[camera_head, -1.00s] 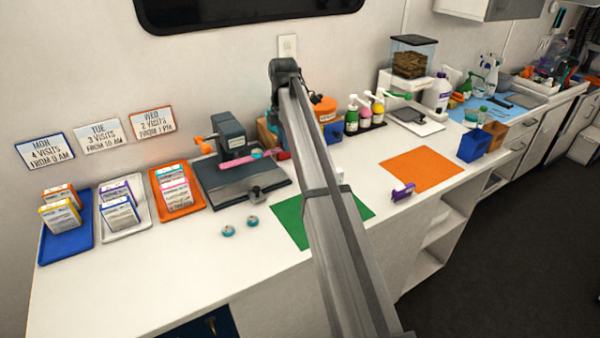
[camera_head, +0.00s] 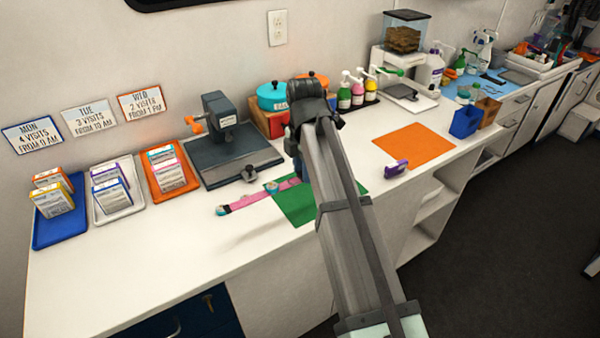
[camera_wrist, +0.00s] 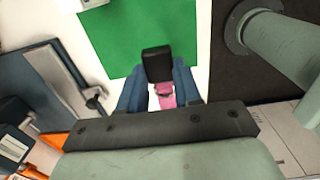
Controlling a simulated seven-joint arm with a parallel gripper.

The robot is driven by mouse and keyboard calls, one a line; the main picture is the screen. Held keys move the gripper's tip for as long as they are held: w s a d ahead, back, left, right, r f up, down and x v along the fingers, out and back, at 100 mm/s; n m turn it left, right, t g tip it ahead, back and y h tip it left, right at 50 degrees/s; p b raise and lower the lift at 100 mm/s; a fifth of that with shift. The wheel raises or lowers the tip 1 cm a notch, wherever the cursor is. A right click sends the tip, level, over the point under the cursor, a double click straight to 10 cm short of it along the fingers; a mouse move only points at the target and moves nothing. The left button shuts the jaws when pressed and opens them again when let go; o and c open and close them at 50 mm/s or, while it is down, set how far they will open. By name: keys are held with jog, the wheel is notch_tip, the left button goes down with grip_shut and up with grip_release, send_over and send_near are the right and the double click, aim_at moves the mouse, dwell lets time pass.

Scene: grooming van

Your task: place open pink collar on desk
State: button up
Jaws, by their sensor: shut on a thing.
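The pink collar (camera_head: 245,202) is a straight, open strip. It stretches leftward from my gripper, over the left edge of the green mat (camera_head: 297,210) and the white desk (camera_head: 190,250). A teal round piece (camera_head: 273,187) shows along it, and another teal disc (camera_head: 221,210) is at its left end. I cannot tell whether the collar touches the desk. My gripper (camera_wrist: 160,98) is shut on the collar, which shows pink between its blue fingers in the wrist view (camera_wrist: 165,94). In the head view my arm hides most of the gripper.
A dark press (camera_head: 225,135) stands behind the collar. Blue, white and orange trays (camera_head: 170,180) with boxes are at left. An orange mat (camera_head: 413,150) and purple item (camera_head: 396,168) lie to the right. The desk's front left is clear.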

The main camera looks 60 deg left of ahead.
aim_at(303, 203)
jog(key=shift+f, duration=4.6)
jog(key=shift+f, duration=0.15)
jog(key=o, duration=1)
jog(key=shift+o, duration=0.2)
notch_tip(303, 203, up, 12)
jog(key=shift+r, duration=0.15)
